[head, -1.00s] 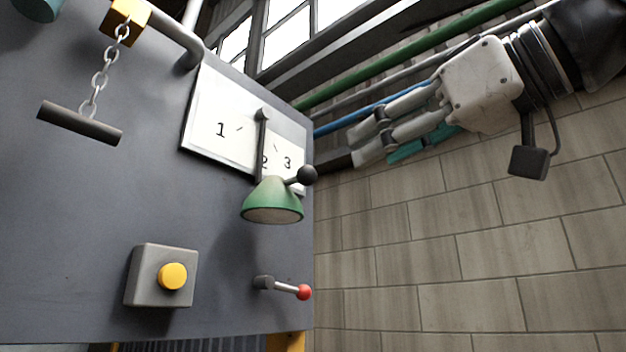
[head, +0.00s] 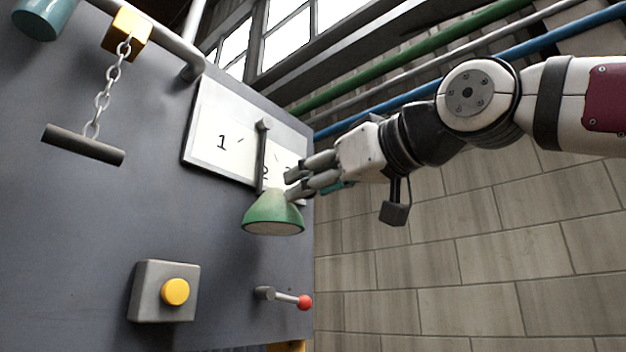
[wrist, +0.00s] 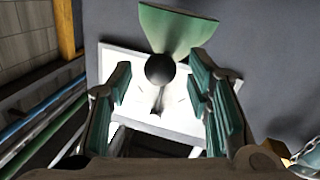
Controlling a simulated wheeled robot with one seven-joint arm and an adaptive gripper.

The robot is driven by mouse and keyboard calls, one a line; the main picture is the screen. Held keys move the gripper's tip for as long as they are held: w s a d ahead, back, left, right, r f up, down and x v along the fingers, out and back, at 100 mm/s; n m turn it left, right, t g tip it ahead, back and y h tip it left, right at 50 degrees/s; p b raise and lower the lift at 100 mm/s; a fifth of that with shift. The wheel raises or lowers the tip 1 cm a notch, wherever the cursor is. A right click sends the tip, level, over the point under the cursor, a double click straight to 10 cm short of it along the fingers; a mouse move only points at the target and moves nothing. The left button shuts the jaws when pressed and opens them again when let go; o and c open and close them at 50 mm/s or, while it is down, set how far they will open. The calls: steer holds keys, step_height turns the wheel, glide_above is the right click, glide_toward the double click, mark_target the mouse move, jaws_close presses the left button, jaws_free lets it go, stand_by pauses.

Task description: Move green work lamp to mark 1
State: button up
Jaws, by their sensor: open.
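The green work lamp (head: 273,214) hangs from a dark arm in front of a white plate (head: 221,152) on the grey panel. The plate carries the numbers 1, 2 and 3. The lamp's arm stands at about mark 2; mark 1 (head: 222,142) is to its left. My gripper (head: 290,186) is at the lamp's right side in the head view and hides its black ball knob there. In the wrist view, the knob (wrist: 160,68) lies between my open, teal-padded fingers, with clear space on both sides. The green shade (wrist: 176,30) shows beyond it.
A grey box with a yellow button (head: 175,292) and a red-tipped lever (head: 304,301) sit below the lamp. A bar on a chain (head: 83,145) hangs at the left. Pipes (head: 420,84) run along the brick wall at right.

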steer(key=shift+w+a, duration=0.3)
jaws_close()
steer(key=s+a+r+m+g+p, duration=0.1)
steer(key=s+a+r+m+p, duration=0.3)
steer(key=s+a+m+p, duration=0.1)
steer(key=shift+s+a+r+m, duration=0.15)
steer(key=shift+s+a+m, duration=0.65)
steer(key=shift+s+m, duration=0.7)
steer(key=shift+s, duration=0.2)
